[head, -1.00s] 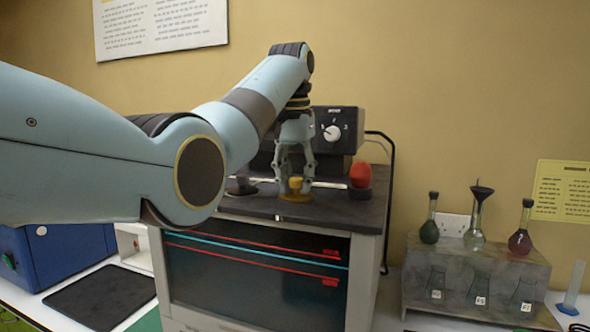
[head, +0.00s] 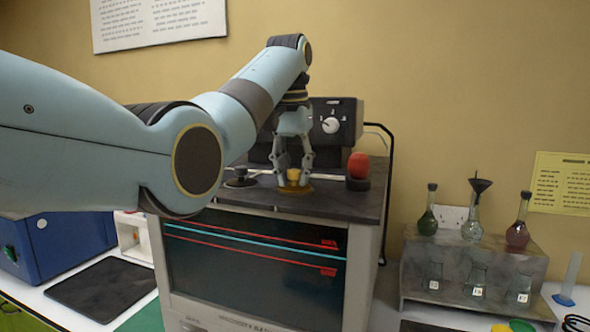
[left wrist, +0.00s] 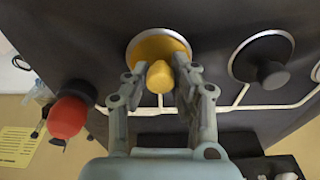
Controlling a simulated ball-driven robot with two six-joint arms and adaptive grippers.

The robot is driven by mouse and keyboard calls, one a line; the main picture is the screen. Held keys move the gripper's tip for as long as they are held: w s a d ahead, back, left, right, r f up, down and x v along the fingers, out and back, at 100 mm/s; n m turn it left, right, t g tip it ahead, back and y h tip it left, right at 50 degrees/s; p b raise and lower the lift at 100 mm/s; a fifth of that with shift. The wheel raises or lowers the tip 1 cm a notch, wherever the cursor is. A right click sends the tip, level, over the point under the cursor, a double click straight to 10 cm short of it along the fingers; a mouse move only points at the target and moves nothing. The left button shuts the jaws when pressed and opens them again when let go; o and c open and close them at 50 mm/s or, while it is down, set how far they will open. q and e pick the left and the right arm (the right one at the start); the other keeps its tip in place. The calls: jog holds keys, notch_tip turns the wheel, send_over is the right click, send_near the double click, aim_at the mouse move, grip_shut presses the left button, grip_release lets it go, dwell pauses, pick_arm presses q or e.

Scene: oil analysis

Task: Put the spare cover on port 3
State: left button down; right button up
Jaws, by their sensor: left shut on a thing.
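A yellow cover with an upright knob (head: 293,173) sits on the middle of the dark top of the instrument (head: 340,203). In the left wrist view the yellow cover (left wrist: 155,46) lies within a pale ring. My left gripper (head: 293,180) points down with its fingers on either side of the knob, shut on it. A black knobbed cover (head: 240,178) sits on the left of the top; in the left wrist view it (left wrist: 271,72) has its own pale ring. Which cover is the spare, and the port numbers, I cannot tell. My right gripper is out of view.
A red bulb (head: 358,165) on a black base stands right of the yellow cover. A black control box with a white dial (head: 330,125) rises behind. A stepped rack (head: 455,258) with flasks is at the right, a blue box (head: 70,240) at the left.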

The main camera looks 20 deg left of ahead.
pick_arm(q)
jog(key=c, duration=1)
grip_release()
jog(key=shift+c, duration=0.2)
